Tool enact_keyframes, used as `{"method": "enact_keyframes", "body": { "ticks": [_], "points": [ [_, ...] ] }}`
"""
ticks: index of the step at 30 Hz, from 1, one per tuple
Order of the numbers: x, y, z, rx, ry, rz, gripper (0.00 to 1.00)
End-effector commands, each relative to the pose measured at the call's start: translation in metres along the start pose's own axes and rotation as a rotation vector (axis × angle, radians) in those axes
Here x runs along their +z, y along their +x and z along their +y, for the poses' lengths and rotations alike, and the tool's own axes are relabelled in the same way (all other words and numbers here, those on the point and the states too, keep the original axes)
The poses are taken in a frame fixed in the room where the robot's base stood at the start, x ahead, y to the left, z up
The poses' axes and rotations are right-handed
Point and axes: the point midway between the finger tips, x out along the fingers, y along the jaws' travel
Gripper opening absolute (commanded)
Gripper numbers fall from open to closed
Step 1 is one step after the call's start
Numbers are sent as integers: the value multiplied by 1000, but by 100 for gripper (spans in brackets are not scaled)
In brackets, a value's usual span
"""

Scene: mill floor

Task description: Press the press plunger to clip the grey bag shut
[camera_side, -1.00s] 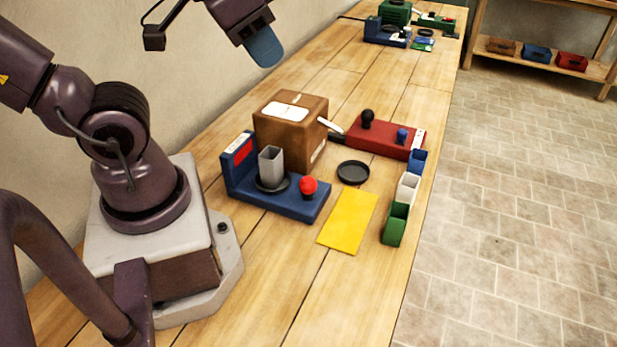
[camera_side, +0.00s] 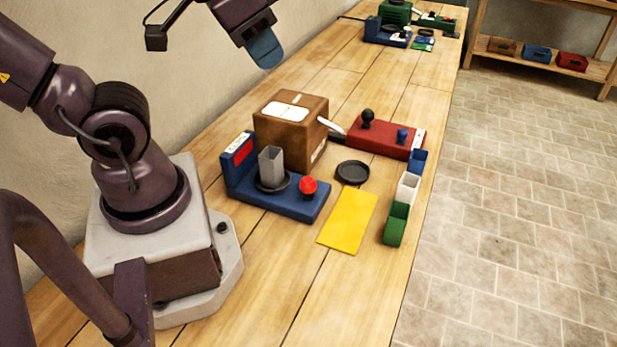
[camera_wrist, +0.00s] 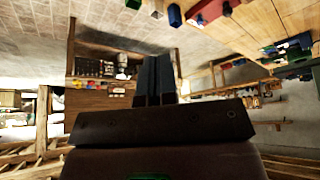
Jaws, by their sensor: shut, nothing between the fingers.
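The grey bag (camera_side: 271,166), a square open-topped upright sleeve, stands on a black round dish on a blue stand (camera_side: 285,203). This stand has a red knob (camera_side: 308,186) and an upright display panel (camera_side: 240,149). A long red block (camera_side: 378,140), behind and to the right, carries a black ball-topped knob (camera_side: 367,118) and a smaller blue knob (camera_side: 402,136); I cannot tell for sure which knob is the press plunger. My gripper (camera_side: 266,60) is shut and empty, high above the bench behind the brown box. Its dark fingers also show in the wrist view (camera_wrist: 154,80).
A brown box (camera_side: 283,129) stands between the blue stand and red block. An empty black dish (camera_side: 352,172), a yellow mat (camera_side: 347,221) and blue, white and green bins (camera_side: 396,224) lie toward the right edge. The bench front is clear.

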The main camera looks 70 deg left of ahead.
Motion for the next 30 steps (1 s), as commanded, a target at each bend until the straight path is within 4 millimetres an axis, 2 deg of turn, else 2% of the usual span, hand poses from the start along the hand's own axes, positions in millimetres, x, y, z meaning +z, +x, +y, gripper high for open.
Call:
{"method": "enact_keyframes", "body": {
  "ticks": [5,8,11,17,24,27,30],
  "points": [
    [5,29,-16,-11,-106,-145,0],
    [9,51,-23,17,-267,-251,0],
    [14,72,-28,45,-508,-352,0],
    [20,116,-36,63,-1135,-547,0],
    [20,168,-49,-16,-2071,-766,0],
    [14,179,-51,-54,-2377,-817,0],
    [3,182,-51,-70,-2586,-840,0]
  ]
}}
